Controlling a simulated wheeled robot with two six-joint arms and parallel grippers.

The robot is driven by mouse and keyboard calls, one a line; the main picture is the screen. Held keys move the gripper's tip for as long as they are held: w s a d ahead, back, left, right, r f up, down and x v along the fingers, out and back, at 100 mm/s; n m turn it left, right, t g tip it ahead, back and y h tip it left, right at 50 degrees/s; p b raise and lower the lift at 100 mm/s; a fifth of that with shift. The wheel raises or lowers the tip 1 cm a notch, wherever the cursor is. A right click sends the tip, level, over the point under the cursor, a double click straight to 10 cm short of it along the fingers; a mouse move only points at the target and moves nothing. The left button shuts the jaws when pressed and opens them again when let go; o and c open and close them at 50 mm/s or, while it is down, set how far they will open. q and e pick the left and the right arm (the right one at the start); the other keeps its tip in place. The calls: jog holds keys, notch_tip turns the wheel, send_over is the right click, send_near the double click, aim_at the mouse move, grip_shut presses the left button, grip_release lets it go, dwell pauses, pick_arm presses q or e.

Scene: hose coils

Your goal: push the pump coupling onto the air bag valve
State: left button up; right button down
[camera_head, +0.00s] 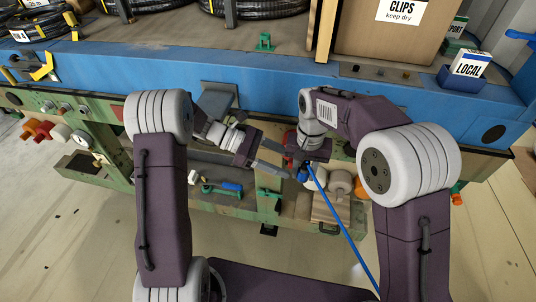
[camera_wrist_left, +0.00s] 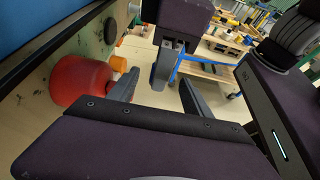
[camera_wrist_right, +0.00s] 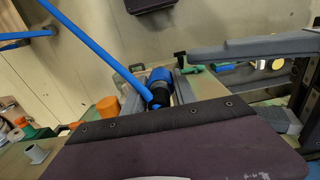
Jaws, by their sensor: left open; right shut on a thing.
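The blue pump coupling (camera_wrist_right: 160,76) with a black collar sits between the fingers of my right gripper (camera_wrist_right: 162,82), which is shut on it. A blue hose (camera_head: 338,215) runs from it toward the lower right in the head view. My left gripper (camera_head: 270,158) is open and empty beside the right one. In the left wrist view, the left fingers (camera_wrist_left: 158,94) are spread, with part of my right gripper showing beyond them. A red rounded body (camera_wrist_left: 80,80) with an orange end lies left of them. I cannot pick out the air bag valve for certain.
A blue beam (camera_head: 110,78) crosses behind the arms above a green bench side (camera_head: 105,135) with fittings. A blue-handled tool (camera_head: 225,187) lies on the lower shelf. A clips carton (camera_head: 395,35) and coiled hoses (camera_head: 260,6) stand at the back. Floor is open at lower left.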

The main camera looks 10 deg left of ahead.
aim_at(304, 171)
pick_arm(q)
jog(key=x, duration=0.7)
jog(key=shift+s, duration=0.1)
grip_shut()
pick_arm(e)
jog(key=c, duration=0.9)
grip_release()
